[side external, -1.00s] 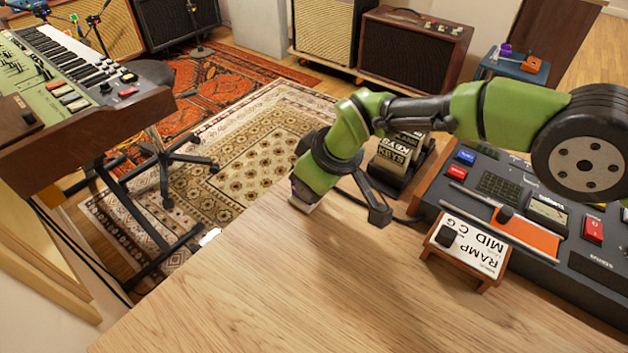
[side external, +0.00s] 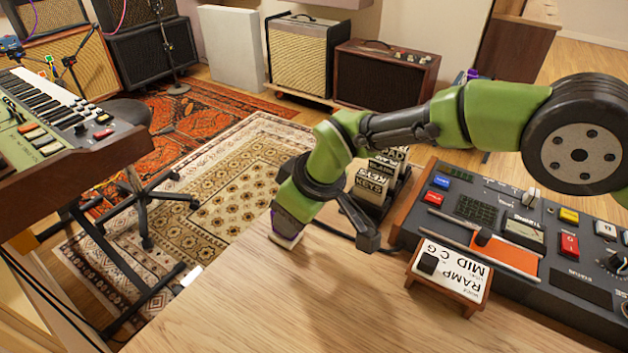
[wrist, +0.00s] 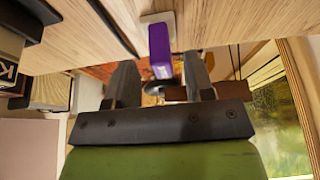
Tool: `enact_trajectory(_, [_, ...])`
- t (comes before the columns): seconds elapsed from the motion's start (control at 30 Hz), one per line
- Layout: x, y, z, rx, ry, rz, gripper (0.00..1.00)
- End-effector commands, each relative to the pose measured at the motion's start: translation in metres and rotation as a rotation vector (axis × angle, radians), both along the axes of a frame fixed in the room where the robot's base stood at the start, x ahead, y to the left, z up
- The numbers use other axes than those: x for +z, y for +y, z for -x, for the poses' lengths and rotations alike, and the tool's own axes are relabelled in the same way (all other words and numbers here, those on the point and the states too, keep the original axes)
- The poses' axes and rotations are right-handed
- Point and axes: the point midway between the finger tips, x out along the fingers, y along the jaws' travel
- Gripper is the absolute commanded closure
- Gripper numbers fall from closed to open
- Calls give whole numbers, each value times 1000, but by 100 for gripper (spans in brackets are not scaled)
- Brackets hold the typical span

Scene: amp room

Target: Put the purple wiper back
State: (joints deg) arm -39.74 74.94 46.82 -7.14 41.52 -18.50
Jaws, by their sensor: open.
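The purple wiper (wrist: 160,50) stands on the wooden table near its edge, with a pale, flat base (wrist: 157,18) in the wrist view. In the side view only a little purple and the whitish base (side external: 285,240) show beneath my gripper (side external: 290,218). My gripper (wrist: 160,85) is open, with its two dark fingers apart. In the wrist view the purple body lies between the finger directions, around the fingertips. I cannot tell whether either finger touches it. My arm hides most of the wiper in the side view.
A control console (side external: 540,232) with buttons and an orange panel sits on the right. A small wooden stand with a "RAMP MID CG" card (side external: 452,272) is before it. Flip cards (side external: 378,185) stand behind my gripper. The front of the table (side external: 300,310) is clear.

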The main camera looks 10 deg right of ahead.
Motion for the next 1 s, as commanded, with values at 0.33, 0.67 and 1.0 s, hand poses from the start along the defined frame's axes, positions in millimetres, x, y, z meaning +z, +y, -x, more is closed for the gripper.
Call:
enact_trajectory(0.33, [61,-18,17,0,-1,-3,52])
enact_trajectory(0.67, [90,-27,27,0,2,-2,52])
enact_trajectory(1.0, [102,-35,25,-24,-1,-10,52])
